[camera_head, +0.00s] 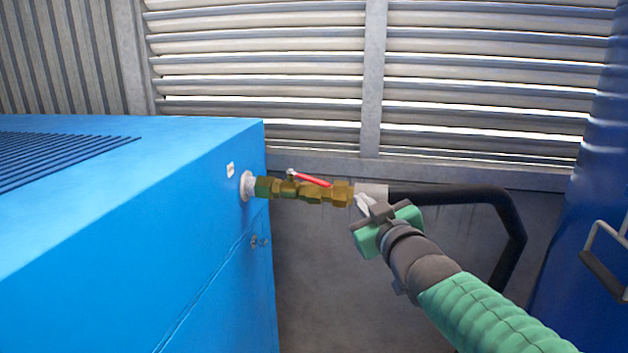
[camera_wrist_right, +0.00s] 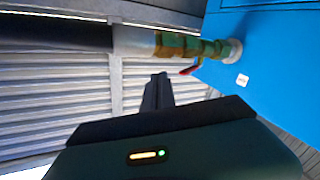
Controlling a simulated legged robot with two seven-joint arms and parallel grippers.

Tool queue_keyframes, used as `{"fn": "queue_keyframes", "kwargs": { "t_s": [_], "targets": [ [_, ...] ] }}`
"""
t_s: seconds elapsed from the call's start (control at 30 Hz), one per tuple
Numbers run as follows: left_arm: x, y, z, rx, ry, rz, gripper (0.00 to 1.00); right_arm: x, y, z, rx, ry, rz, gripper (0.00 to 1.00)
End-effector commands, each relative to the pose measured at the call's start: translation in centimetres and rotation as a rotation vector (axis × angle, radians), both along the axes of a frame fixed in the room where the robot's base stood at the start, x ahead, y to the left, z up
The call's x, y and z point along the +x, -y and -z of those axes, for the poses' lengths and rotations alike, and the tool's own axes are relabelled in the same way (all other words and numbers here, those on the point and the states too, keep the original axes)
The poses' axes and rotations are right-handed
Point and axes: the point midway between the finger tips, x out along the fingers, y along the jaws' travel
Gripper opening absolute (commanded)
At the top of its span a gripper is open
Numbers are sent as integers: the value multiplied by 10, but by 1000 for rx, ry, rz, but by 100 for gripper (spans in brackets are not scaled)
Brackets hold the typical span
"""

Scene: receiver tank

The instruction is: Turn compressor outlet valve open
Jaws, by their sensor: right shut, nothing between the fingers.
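The compressor outlet valve (camera_head: 315,191) is a brass fitting on the side of the blue compressor (camera_head: 215,215). Its red lever handle (camera_head: 312,180) lies nearly along the pipe, tilted slightly down to the right. In the right wrist view the brass valve (camera_wrist_right: 188,46) is at the top, with the red handle (camera_wrist_right: 191,68) below it. My right gripper (camera_head: 363,203) is shut and empty, just right of the handle's free end and near the grey hose collar; I cannot tell whether it touches. Its closed fingers (camera_wrist_right: 158,84) point toward the fitting, apart from the handle. My left gripper is not in view.
A black hose (camera_head: 455,194) runs right from the grey collar (camera_head: 374,189) and bends down. A blue tank (camera_head: 590,220) with a metal handle stands at the right. A louvred wall (camera_head: 260,60) closes off the back. The space below the valve is open.

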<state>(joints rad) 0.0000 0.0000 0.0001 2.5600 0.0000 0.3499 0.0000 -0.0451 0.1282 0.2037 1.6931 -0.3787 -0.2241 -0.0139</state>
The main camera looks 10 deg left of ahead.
Motion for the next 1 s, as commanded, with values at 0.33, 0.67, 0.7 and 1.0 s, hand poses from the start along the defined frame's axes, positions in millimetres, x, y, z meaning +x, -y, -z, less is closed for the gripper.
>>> {"fn": "queue_keyframes", "kwargs": {
  "t_s": [0.33,0.67,0.7,1.0],
  "targets": [
    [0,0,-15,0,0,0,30,-52,-65,-8,-1026,596,-310,0],
    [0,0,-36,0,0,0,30,-20,-94,-10,-1059,616,-324,0],
    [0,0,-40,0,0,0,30,-14,-99,-9,-1059,615,-325,0],
    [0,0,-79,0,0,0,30,37,-119,-13,-1060,611,-318,0]
  ]
}}
